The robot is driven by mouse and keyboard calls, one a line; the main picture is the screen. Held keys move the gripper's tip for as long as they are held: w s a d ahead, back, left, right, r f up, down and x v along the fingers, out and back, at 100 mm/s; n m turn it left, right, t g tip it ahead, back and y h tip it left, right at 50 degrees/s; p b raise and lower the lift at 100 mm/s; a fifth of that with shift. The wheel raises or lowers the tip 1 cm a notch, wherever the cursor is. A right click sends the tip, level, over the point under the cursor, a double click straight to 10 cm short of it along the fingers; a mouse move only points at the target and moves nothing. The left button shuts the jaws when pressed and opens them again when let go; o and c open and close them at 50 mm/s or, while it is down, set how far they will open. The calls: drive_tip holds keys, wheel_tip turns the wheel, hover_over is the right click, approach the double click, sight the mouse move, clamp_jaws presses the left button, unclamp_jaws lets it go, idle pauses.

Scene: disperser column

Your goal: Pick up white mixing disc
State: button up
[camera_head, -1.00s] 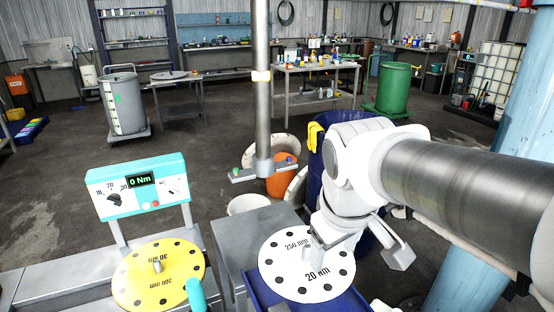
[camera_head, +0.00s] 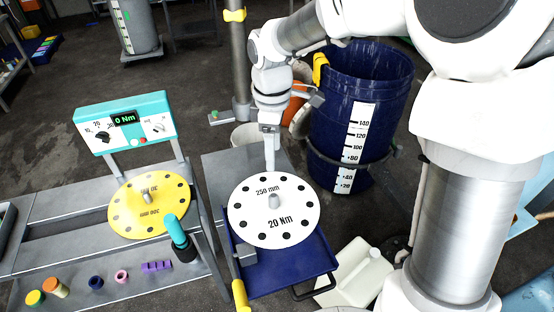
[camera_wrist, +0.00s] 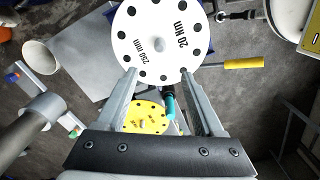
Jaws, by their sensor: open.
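The white mixing disc (camera_head: 262,222) lies flat on a blue tray, with a ring of black holes, a grey central hub and the print "250 mm" and "20 Nm". It also shows at the top of the wrist view (camera_wrist: 140,62). My gripper (camera_head: 271,165) points down above the far edge of the disc in the head view. In the wrist view my gripper (camera_wrist: 160,75) has its two fingers wide apart, with the disc beyond the tips and nothing held. Whether a finger touches the disc cannot be told.
A yellow disc (camera_head: 149,204) lies on the bench to the left, below a turquoise torque meter (camera_head: 124,122). A blue barrel (camera_head: 335,120) stands behind right. A vertical grey column (camera_head: 240,60) stands behind.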

sight(273, 194)
wheel_tip(273, 194, down, 18)
drive_tip(key=shift+r+p, duration=0.2)
drive_tip(key=shift+p, duration=0.4)
drive_tip(key=shift+w, duration=0.1)
clamp_jaws()
idle(1.4)
